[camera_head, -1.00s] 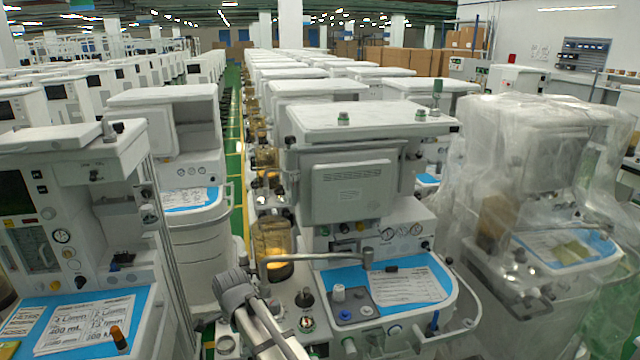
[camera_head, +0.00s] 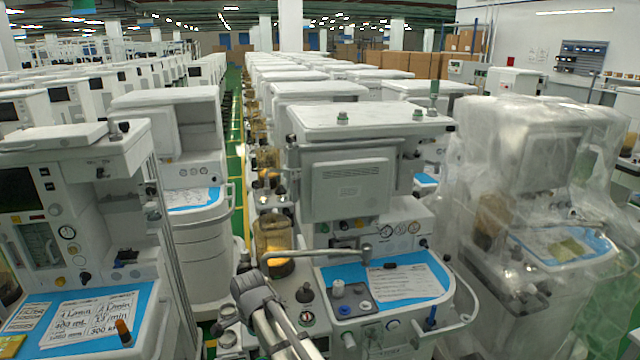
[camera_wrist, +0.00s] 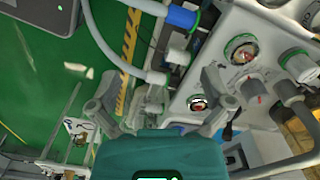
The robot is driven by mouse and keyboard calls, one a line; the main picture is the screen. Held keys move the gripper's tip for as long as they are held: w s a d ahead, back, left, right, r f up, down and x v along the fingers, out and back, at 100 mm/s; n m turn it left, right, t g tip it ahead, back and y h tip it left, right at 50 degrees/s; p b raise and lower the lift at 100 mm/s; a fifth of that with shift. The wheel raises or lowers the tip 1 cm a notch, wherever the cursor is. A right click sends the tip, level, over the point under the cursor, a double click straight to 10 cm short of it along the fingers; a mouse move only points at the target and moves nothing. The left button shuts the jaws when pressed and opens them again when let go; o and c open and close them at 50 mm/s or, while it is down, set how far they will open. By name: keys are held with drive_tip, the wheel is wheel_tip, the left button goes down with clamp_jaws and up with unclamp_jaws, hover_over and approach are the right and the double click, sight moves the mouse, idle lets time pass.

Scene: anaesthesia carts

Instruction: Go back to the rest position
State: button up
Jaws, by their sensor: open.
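In the wrist view my gripper (camera_wrist: 160,88) shows with its two grey fingers spread wide, one at each side of the teal body. It is open and nothing is held between the fingers. Beyond the fingers are a grey hose (camera_wrist: 112,54) with a blue connector (camera_wrist: 181,18) and the white panel of a cart (camera_wrist: 233,22) with round gauges. In the head view a grey jointed part of my arm (camera_head: 262,300) rises from the bottom edge, left of the middle cart's blue-topped work surface. The fingertips cannot be made out in the head view.
The middle anaesthesia cart (camera_head: 350,180) stands close in front, with a metal rod (camera_head: 318,256) across its work surface. Another cart (camera_head: 75,205) stands at left, and a plastic-wrapped cart (camera_head: 535,160) at right. A green floor strip (camera_head: 237,180) runs between the rows.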

drive_tip(key=s+d+f+n+b, duration=0.1)
drive_tip(key=s+d+n, duration=0.1)
drive_tip(key=d, duration=0.9)
drive_tip(key=s+d+f+n+b, duration=0.2)
drive_tip(key=d+n, duration=0.3)
drive_tip(key=d, duration=0.6)
drive_tip(key=s+d+f+n+b, duration=0.2)
drive_tip(key=d+n, duration=0.2)
drive_tip(key=d, duration=0.7)
drive_tip(key=shift+d, duration=0.2)
drive_tip(key=shift+f, duration=0.1)
